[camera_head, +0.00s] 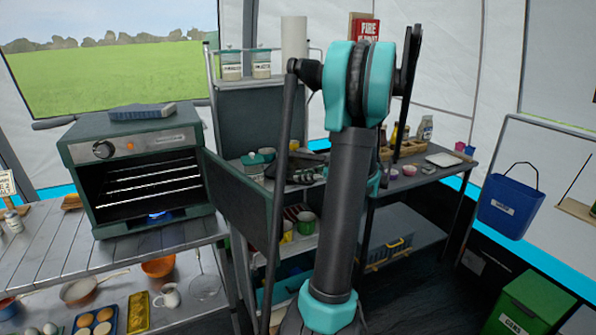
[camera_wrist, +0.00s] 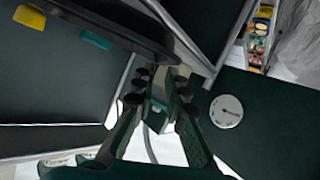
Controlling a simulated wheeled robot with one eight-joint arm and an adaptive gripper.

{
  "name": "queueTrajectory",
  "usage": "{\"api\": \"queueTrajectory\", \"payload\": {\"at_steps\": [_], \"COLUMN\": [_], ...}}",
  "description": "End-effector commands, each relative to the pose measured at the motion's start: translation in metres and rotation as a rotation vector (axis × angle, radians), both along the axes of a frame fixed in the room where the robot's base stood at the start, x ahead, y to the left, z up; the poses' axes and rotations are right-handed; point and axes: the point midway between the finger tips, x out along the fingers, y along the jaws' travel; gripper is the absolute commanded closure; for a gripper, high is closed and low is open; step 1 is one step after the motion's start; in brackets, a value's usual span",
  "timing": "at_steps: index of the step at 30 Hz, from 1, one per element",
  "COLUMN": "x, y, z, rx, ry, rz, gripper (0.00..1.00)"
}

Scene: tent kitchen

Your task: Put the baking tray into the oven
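The dark green oven (camera_head: 140,165) stands on the left table with its door (camera_head: 238,195) swung open to the right. Its racks show bare, with a blue flame glowing at the bottom. I cannot tell for certain which tray is the baking tray; a blue-rimmed tray with round buns (camera_head: 95,322) lies on the lower shelf, next to a yellow tray (camera_head: 139,312). My gripper (camera_wrist: 160,76) is in the wrist view, its fingers apart with nothing clearly held. A dark green panel with a round white dial (camera_wrist: 227,111) is right of the fingers. In the head view my arm hides much of the middle.
A blue-grey flat item (camera_head: 142,111) lies on the oven. An orange bowl (camera_head: 158,267), pans and a whisk share the lower shelf. A shelf rack with jars (camera_head: 231,66) stands behind the door. A crowded table stands right, with a blue bucket (camera_head: 509,208) and green bin (camera_head: 535,305) beyond.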

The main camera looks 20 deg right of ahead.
Motion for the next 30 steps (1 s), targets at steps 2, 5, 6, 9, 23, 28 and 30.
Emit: {"api": "queueTrajectory", "payload": {"at_steps": [2,5,6,9,23,28,30], "x": [0.002,0.009,0.012,0.022,0.034,0.034,0.034], "y": [0.003,0.008,0.012,0.022,0.031,0.031,0.031], "z": [-0.002,-0.007,-0.009,-0.016,-0.022,-0.022,-0.022], "rx": [0.000,-0.001,-0.001,0.001,0.000,0.000,0.000], "ry": [0.000,0.000,0.000,0.001,0.000,0.000,0.000], "rz": [0.001,0.002,0.002,0.003,0.000,0.000,0.000], "gripper": [0.87,0.87,0.87,0.87,0.98,1.00,1.00]}}
